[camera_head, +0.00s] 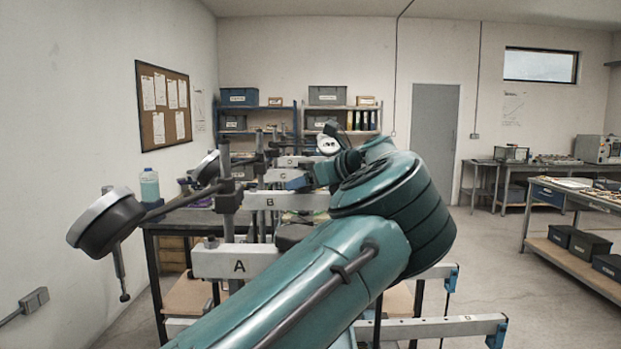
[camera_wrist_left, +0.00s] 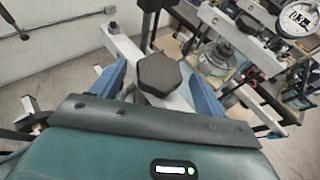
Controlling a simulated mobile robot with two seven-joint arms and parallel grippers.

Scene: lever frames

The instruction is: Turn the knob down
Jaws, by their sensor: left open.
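A dark, lobed knob (camera_wrist_left: 158,74) sits on a pale bar in the left wrist view. My left gripper (camera_wrist_left: 157,70) is open, with one blue finger on each side of the knob. Gaps show between the fingers and the knob, so I see no grip on it. I cannot make out the knob in the head view; my arm covers much of that area. My right gripper is not in view.
A frame bar marked A (camera_head: 238,263) stands nearest, with further frames behind it. A dial gauge (camera_head: 106,222) juts out at the left; another dial (camera_wrist_left: 298,20) is at the wrist view's upper right. A bottle (camera_head: 149,186) stands on the bench. Floor is open at the right.

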